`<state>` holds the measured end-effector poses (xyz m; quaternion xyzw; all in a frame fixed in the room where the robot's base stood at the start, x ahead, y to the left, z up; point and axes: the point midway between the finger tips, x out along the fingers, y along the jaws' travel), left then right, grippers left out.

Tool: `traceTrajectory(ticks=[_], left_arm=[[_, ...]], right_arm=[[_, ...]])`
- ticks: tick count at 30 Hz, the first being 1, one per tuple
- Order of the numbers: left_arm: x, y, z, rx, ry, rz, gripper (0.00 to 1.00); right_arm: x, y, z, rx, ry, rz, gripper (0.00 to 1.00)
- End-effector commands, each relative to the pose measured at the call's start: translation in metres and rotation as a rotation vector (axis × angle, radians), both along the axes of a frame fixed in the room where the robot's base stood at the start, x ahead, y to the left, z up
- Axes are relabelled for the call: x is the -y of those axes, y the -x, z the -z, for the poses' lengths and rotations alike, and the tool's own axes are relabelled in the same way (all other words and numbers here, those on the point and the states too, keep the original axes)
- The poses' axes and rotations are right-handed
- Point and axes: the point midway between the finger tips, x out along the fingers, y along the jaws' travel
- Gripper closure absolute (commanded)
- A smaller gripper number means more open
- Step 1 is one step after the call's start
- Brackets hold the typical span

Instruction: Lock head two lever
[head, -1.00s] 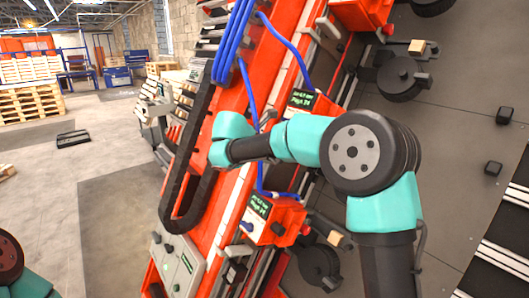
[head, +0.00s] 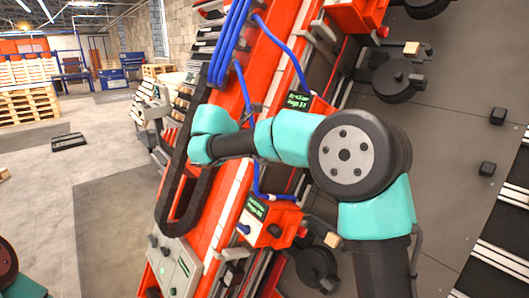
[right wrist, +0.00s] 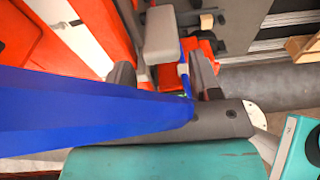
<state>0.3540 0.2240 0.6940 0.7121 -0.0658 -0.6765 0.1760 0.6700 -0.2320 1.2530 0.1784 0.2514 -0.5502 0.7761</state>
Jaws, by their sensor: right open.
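In the right wrist view my right gripper (right wrist: 161,72) is open, one dark finger on each side of a grey lever (right wrist: 164,36) with a block-shaped handle. I cannot tell whether the fingers touch it. A blue hose (right wrist: 80,125) crosses in front of the gripper and hides part of it. In the head view orange heads with green displays sit along the orange beam: a middle one (head: 298,101) and a lower one (head: 256,208). Their display text is too small to read surely. My right arm covers the space between them. My left gripper is out of view.
Blue hoses (head: 232,45) run down the orange beam (head: 255,75) to the heads, close to my right arm. A black cable chain (head: 186,160) hangs at its left. A control panel (head: 172,268) stands below. The grey floor (head: 115,215) at left is open.

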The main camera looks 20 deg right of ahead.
Motion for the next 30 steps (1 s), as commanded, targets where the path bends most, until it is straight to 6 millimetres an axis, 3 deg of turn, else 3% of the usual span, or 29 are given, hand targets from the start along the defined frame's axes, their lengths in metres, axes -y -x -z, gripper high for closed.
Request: traceTrajectory(ticks=[16,22,30], left_arm=[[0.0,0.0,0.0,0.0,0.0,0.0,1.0],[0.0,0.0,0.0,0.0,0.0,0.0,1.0],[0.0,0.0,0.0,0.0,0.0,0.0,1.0]], right_arm=[[-0.08,0.028,-0.061,0.003,0.0,-0.002,0.43],[-0.093,0.033,-0.072,0.0,0.0,0.0,0.43],[-0.094,0.033,-0.073,0.0,0.0,0.0,0.43]])
